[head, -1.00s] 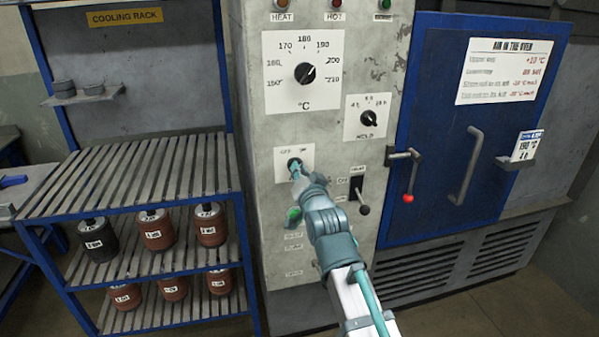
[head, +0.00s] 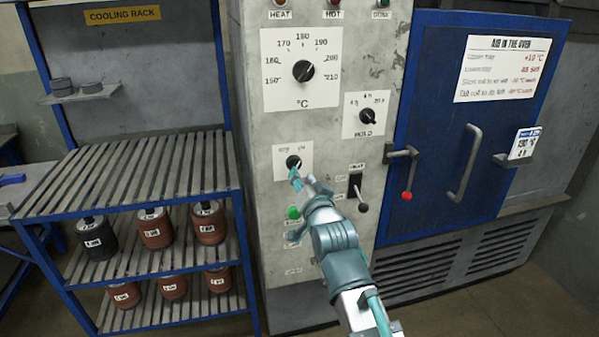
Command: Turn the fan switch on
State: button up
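The fan switch looks to be the small black rotary knob (head: 293,161) on a white plate in the middle of the grey control panel (head: 262,130). The plate's small lettering is blurred. My gripper (head: 295,175) is right at the lower edge of this knob, coming from below right. Its fingers look close together, but whether they are shut on the knob or only beside it cannot be made out. My wrist and arm hide the panel below and right of the knob.
A heat lever (head: 358,190) and a green button (head: 293,212) flank my arm closely. Above are the temperature dial (head: 303,71) and hold dial (head: 367,116). The blue oven door (head: 440,130) with its red-tipped latch (head: 408,180) is right; the cooling rack (head: 140,180) is left.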

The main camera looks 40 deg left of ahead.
jog(key=v, duration=0.7)
jog(key=w+d+f+n+g+h, duration=0.1)
jog(key=d+f+g+h, duration=0.2)
jog(key=f, duration=0.7)
jog(key=w+d+f+n+g+h, duration=0.1)
jog(key=d+f+h, duration=0.3)
jog(key=f, duration=0.6)
jog(key=w+d+f+g+h, duration=0.15)
jog(key=d+f, duration=0.35)
jog(key=f, duration=0.5)
jog(key=s+d+f+g+h+p, duration=0.1)
jog(key=s+d+f+g+h, duration=0.1)
jog(key=d+f, duration=0.65)
jog(key=s+d+f+g+h+p, duration=0.1)
jog(key=s+d+f+g+h, duration=0.15)
jog(key=d+f, duration=0.65)
jog(key=s+d+f+m+g+p, duration=0.1)
jog(key=s+d+f+m+g, duration=0.2)
jog(key=s+d+f, duration=0.5)
jog(key=s+d+f+m+g+h, duration=0.1)
jog(key=s+d+f+m+g, duration=0.2)
jog(key=s+d+f, duration=0.6)
jog(key=s+d+g, duration=0.2)
jog(key=s+d, duration=0.3)
jog(key=s, duration=0.2)
jog(key=shift+s+d+f+p, duration=0.2)
jog(key=shift+s+d+p, duration=0.1)
jog(key=shift+d+p, duration=0.1)
